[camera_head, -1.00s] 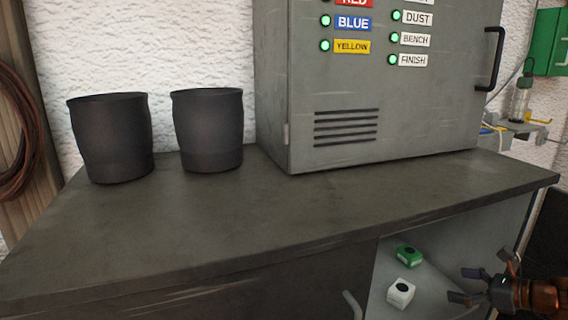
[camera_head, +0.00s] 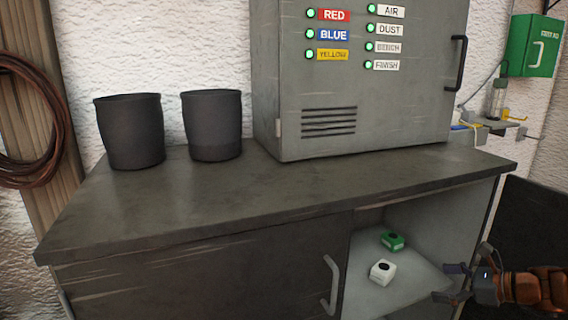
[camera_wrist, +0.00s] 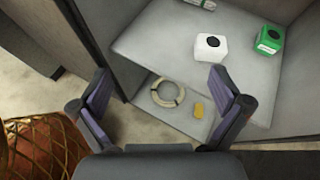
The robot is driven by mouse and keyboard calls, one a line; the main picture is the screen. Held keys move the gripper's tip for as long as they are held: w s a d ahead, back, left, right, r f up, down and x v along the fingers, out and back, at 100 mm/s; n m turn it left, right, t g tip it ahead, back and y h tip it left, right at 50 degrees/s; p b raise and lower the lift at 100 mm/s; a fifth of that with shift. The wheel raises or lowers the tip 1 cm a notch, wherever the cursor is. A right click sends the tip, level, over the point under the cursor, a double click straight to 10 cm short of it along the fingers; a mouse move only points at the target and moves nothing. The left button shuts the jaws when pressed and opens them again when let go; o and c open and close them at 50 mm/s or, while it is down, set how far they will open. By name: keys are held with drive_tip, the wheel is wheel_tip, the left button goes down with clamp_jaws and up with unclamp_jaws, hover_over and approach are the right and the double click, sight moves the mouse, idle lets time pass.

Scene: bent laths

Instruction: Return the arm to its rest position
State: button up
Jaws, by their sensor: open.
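My gripper (camera_head: 462,282) is at the lower right of the head view, in front of the cabinet's open compartment. Its fingers are spread and nothing is between them. In the wrist view my gripper (camera_wrist: 165,105) also shows open and empty, with the compartment's shelves beyond it. My orange and black arm comes in from the right edge of the head view.
A white box (camera_head: 382,272) and a green box (camera_head: 392,240) sit on the upper shelf. A ring (camera_wrist: 167,93) and a yellow piece (camera_wrist: 198,110) lie lower. Two dark pots (camera_head: 213,125) and a grey control cabinet (camera_head: 395,110) stand on the bench (camera_head: 200,205).

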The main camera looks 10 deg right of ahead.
drive_tip(key=s+a+r+n+g+p, duration=0.3)
drive_tip(key=a+r+n+p, duration=0.15)
drive_tip(key=a, duration=0.45)
drive_tip(key=s+a+r+n+g+p, duration=0.3)
drive_tip(key=a+r+n, duration=0.2)
drive_tip(key=a, duration=0.3)
drive_tip(key=s+a+r+n+g+p, duration=0.3)
drive_tip(key=s+a+r+n+p, duration=0.15)
drive_tip(key=a, duration=0.45)
drive_tip(key=s+r+n+g+h+p, duration=0.1)
drive_tip(key=s+r+n+h+p, duration=0.3)
drive_tip(key=s, duration=0.5)
drive_tip(key=s+a+r+n+g+h+p, duration=0.1)
drive_tip(key=s+r+n+h+p, duration=0.3)
drive_tip(key=s+r+n+p, duration=0.3)
drive_tip(key=s+n+p, duration=0.1)
drive_tip(key=s, duration=0.2)
drive_tip(key=shift+s+n+g+h+p, duration=0.15)
drive_tip(key=shift+n+g+h+p, duration=0.15)
drive_tip(key=shift+n+h+p, duration=0.1)
